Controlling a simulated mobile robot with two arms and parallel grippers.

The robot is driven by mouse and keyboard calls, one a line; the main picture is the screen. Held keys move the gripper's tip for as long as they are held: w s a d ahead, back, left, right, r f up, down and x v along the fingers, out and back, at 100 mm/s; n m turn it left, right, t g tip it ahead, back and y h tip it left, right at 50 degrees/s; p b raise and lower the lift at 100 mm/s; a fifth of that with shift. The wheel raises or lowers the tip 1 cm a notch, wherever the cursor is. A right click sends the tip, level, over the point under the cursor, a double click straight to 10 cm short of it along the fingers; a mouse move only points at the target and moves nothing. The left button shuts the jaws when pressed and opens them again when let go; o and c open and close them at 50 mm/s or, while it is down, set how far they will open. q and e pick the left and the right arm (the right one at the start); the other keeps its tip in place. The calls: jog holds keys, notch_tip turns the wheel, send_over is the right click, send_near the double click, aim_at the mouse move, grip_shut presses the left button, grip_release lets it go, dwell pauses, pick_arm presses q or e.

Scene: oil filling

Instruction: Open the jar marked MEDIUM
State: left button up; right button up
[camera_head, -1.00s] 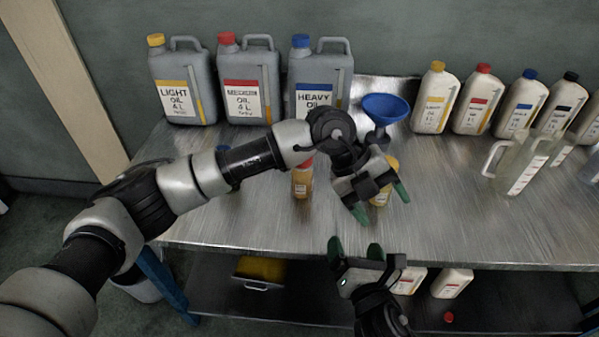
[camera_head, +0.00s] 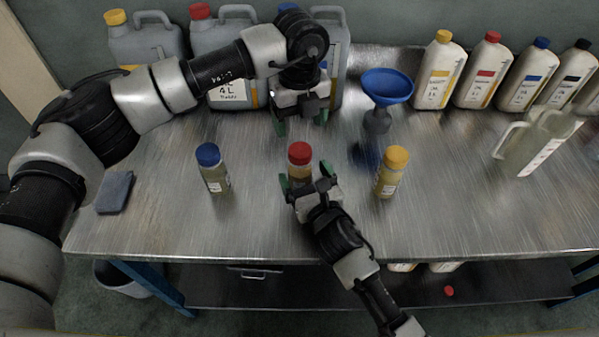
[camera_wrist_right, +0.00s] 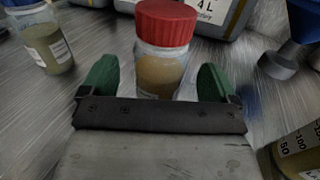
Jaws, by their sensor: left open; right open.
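A small jar (camera_wrist_right: 160,74) with a red lid (camera_head: 299,153) stands upright near the middle of the bench. The lid sits on it, and no MEDIUM marking is readable on the side I see. My right gripper (camera_head: 311,184) is open at the front of this jar. In the right wrist view its green fingers lie to either side of the jar's lower part, with gaps visible. My left gripper (camera_head: 301,119) is open and empty, pointing down above the bench, behind the red-lidded jar in the picture.
A blue-lidded jar (camera_head: 212,168) stands to the left and a yellow-lidded jar (camera_head: 391,172) to the right. A blue funnel (camera_head: 387,86) stands behind. Large grey cans (camera_head: 147,43) and white bottles (camera_head: 483,70) line the back. A clear jug (camera_head: 537,142) is at right.

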jog(key=shift+x, duration=0.8)
pick_arm(q)
jog(key=shift+s+d+r, duration=0.1)
jog(key=shift+s, duration=0.05)
pick_arm(e)
jog(key=shift+w+a+r, duration=0.15)
jog(key=shift+w+a, duration=0.05)
jog(key=shift+w, duration=0.3)
jog(key=shift+w+a, duration=0.1)
jog(key=shift+w, duration=0.15)
